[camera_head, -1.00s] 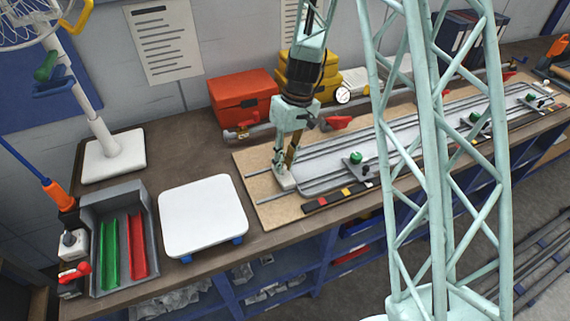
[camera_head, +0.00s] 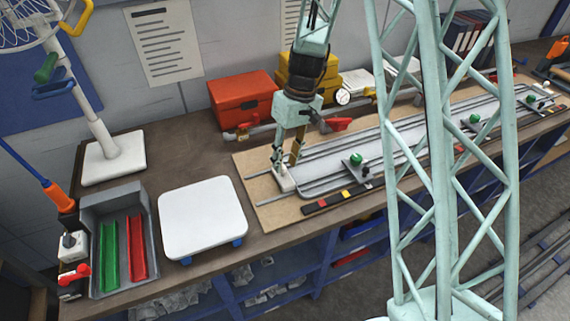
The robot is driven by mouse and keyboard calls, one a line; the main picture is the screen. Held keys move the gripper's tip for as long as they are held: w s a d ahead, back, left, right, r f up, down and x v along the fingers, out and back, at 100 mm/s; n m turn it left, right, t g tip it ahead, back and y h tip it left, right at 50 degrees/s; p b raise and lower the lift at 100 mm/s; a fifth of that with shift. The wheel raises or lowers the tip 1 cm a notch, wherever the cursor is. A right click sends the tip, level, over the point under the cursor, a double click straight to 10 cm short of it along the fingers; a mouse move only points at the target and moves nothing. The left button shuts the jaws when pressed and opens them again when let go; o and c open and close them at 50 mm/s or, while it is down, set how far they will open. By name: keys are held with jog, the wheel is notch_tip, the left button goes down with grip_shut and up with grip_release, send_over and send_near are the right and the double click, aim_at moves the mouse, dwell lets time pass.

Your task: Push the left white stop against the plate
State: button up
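The white stop (camera_head: 286,183) sits at the left end of the rails on the wooden board. The long pale grey plate (camera_head: 326,181) lies along the rails just to its right. Its rounded left end is close to the stop; I cannot tell whether they touch. The fingertips overlap the top of the stop in this view, so contact there is unclear.
A clamp with a green knob (camera_head: 356,160) stands at the plate's front edge. A strip with coloured blocks (camera_head: 342,198) lies in front. A red box (camera_head: 243,97) and a red-handled bar clamp (camera_head: 338,124) are behind. My lattice column hides part of the plate.

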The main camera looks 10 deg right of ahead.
notch_tip(320, 180, up, 10)
jog(key=d, duration=0.2)
jog(key=shift+w, duration=0.35)
dwell(0.5)
jog(key=s+r+m+t+h+b, duration=0.1)
jog(key=s+r+m+t+b, duration=0.1)
jog(key=s+r, duration=1.55)
jog(key=s+r+m+t+b, duration=0.1)
jog(key=s+r, duration=0.1)
jog(key=s, duration=0.8)
jog(key=s+d+r+m+t+h+b, duration=0.1)
jog(key=s+r, duration=0.1)
jog(key=s, duration=0.9)
jog(key=shift+s+d+r+t, duration=0.25)
jog(key=shift+t, duration=0.15)
